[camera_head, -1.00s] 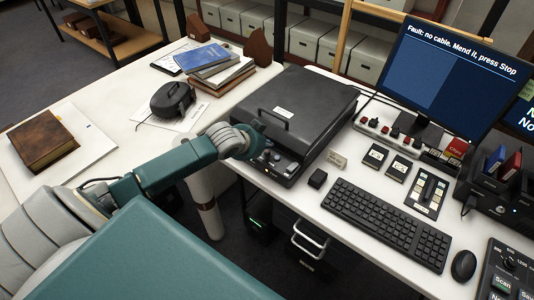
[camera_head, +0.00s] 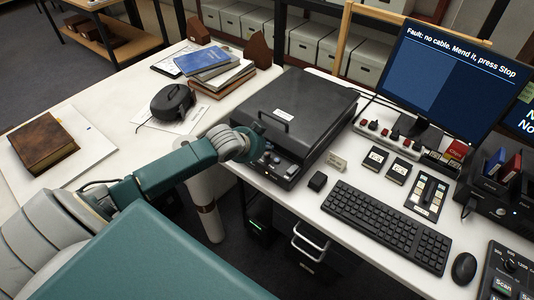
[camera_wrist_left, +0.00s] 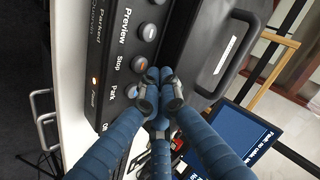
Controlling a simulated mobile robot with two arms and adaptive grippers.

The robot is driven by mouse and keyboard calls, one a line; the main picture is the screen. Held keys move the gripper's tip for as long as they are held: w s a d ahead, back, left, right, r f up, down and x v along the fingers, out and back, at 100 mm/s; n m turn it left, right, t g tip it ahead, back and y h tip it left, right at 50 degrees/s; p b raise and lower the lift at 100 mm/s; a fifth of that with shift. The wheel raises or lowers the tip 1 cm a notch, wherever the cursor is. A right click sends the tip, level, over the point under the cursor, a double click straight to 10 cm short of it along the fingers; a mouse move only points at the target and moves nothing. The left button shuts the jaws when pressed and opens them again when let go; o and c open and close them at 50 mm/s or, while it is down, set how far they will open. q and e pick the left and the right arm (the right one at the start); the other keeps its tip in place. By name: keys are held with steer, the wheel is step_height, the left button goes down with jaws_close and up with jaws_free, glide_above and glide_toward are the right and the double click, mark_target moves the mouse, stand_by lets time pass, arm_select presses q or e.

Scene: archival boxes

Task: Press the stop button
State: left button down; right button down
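A black flatbed scanner (camera_head: 310,108) stands on the white table in the head view, with a row of buttons on its front panel. In the left wrist view the panel has round buttons labelled Preview, Stop and Park. The stop button (camera_wrist_left: 139,64) is grey with an orange glow at its edge. My left gripper (camera_wrist_left: 158,82) has its blue fingers drawn together, with nothing visible between them. Its tips are right beside the stop button; I cannot tell whether they touch it. In the head view my left gripper (camera_head: 257,136) is at the scanner's front left corner. My right gripper is out of view.
The monitor (camera_head: 447,78) reads "Fault: no cable. Mend it, press Stop". A keyboard (camera_head: 386,227), a mouse (camera_head: 464,267) and a small black block (camera_head: 317,181) lie right of the scanner. A stack of books (camera_head: 215,68) and a black round case (camera_head: 173,101) are behind my arm.

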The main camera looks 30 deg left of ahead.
mark_target(267, 156)
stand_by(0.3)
arm_select(q)
steer(key=shift+f, duration=0.45)
steer(key=shift+f, duration=0.55)
stand_by(0.7)
steer(key=shift+r, duration=0.1)
steer(key=shift+r+p, duration=0.85)
steer(key=shift+p, duration=0.2)
steer(key=shift+r, duration=0.1)
step_height(267, 156, up, 5)
steer(key=p, duration=0.5)
